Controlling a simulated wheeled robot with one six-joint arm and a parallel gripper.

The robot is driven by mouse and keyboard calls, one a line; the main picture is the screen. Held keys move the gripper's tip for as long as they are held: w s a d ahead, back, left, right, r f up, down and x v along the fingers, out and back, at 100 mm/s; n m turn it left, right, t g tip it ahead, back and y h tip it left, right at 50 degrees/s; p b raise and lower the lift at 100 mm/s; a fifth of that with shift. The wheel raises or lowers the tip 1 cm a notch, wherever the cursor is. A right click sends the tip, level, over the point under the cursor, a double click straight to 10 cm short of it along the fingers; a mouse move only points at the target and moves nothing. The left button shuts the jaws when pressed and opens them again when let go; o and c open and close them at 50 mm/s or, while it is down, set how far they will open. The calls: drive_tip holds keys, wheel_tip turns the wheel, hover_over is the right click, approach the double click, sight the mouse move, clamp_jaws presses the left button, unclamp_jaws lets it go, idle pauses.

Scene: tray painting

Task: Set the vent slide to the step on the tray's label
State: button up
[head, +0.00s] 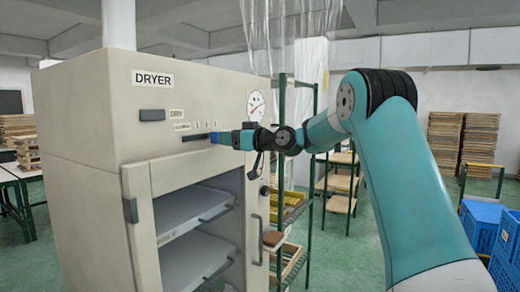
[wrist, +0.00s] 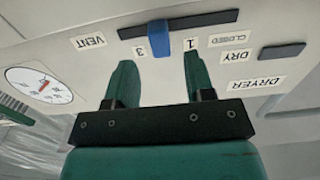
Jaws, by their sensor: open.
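The vent slide is a blue knob (wrist: 158,40) on a dark slot (wrist: 200,24) in the dryer's upper front. In the wrist view, which is upside down, the knob sits between the labels 3 (wrist: 139,50) and 1 (wrist: 190,43); no 2 is readable there. CLOSED (wrist: 225,41) lies past 1. My gripper (wrist: 157,62) is open, its green fingers spread to either side of the knob's line. I cannot tell whether they touch it. In the head view my gripper (head: 228,140) reaches the slot from the right. No tray label is readable.
The cream dryer (head: 85,150) has an open front with pale trays (head: 185,215) on shelves. A round gauge (head: 255,105) is right of the slot. A green rack (head: 315,200) stands behind, and blue crates (head: 490,235) are at the right.

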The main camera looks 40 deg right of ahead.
drive_tip(key=b+v, duration=0.4)
drive_tip(key=v, duration=0.7)
drive_tip(key=shift+s, duration=0.35)
drive_tip(key=s+a+f+g, duration=0.3)
drive_tip(key=a+f, duration=0.1)
drive_tip(key=a, duration=0.4)
drive_tip(key=s+a+f+n+g, duration=0.1)
drive_tip(key=s+a+f+g, duration=0.2)
drive_tip(key=a, duration=0.5)
drive_tip(key=s+a+f+g, duration=0.2)
drive_tip(key=a+f, duration=0.2)
drive_tip(key=a, duration=0.3)
drive_tip(key=s+a+f+g+h, duration=0.1)
drive_tip(key=s+f, duration=0.3)
drive_tip(key=s, duration=0.4)
drive_tip(key=s+a+f+g+h, duration=0.1)
drive_tip(key=s+a+f+g, duration=0.2)
drive_tip(key=s, duration=0.5)
drive_tip(key=s+a+f+n+g+h, duration=0.1)
drive_tip(key=s+f+g, duration=0.3)
drive_tip(key=s, duration=0.4)
drive_tip(key=shift+a+f, duration=0.45)
drive_tip(key=shift+a, duration=0.1)
